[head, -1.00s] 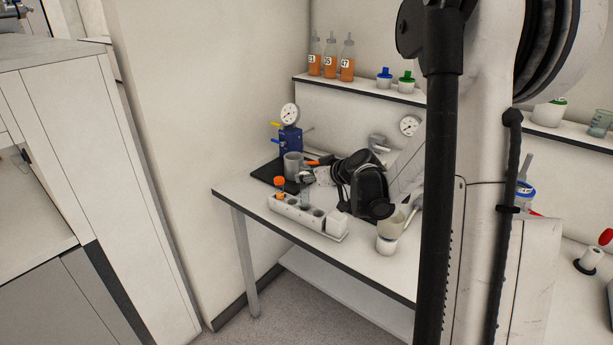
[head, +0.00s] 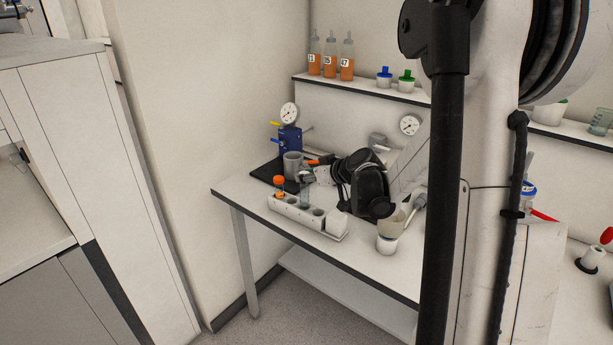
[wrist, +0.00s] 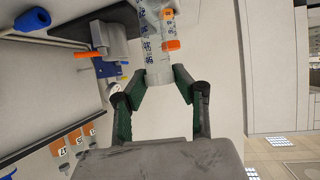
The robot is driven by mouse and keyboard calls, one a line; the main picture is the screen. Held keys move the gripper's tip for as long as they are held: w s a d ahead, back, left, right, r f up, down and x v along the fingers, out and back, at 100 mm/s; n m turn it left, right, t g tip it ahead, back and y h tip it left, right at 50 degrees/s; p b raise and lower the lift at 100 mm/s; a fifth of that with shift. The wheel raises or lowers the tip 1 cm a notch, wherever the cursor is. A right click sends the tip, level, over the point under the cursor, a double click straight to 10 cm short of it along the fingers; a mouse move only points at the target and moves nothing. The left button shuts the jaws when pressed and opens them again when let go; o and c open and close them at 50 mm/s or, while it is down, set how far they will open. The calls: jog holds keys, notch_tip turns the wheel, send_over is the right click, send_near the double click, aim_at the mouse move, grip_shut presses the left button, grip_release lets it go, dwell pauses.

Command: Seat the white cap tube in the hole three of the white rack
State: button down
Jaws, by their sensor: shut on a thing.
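The white rack (head: 283,209) stands on the table with a row of holes along its top. An orange-capped tube (head: 279,187) stands in it near the left end. My gripper (head: 305,177) is above the middle of the rack, shut on the clear white cap tube (head: 304,197), which hangs upright. I cannot tell whether its lower end is inside a hole or just above it. In the wrist view my gripper (wrist: 163,83) has its green-padded fingers on both sides of the white cap (wrist: 160,76). The tube's graduated body (wrist: 147,32) extends beyond it.
Orange bottles (head: 330,65) are on the shelf above. The table's front left edge is clear.

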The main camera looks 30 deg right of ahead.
aim_at(308, 189)
jog(key=shift+f+b, duration=2.35)
jog(key=shift+f, duration=0.2)
dwell(0.9)
jog(key=c, duration=1.3)
grip_release()
jog(key=shift+r, duration=0.1)
jog(key=v, duration=1.2)
jog(key=s+a+r+m+g, duration=0.15)
jog(key=s+a, duration=0.25)
jog(key=a, duration=0.4)
jog(key=s+a+n+g, duration=0.1)
jog(key=s+a+g, duration=0.1)
jog(key=s+a, duration=0.45)
jog(key=s+a+h, duration=0.1)
jog(key=s+a, duration=0.1)
jog(key=s, duration=0.2)
jog(key=s+a+m+h, duration=0.1)
jog(key=s+a, duration=0.2)
jog(key=s, duration=0.1)
jog(key=s+a+f+m+g, duration=0.1)
jog(key=s+a, duration=0.2)
jog(key=s, duration=0.1)
jog(key=shift+a+h, duration=0.2)
jog(key=shift+h, duration=0.2)
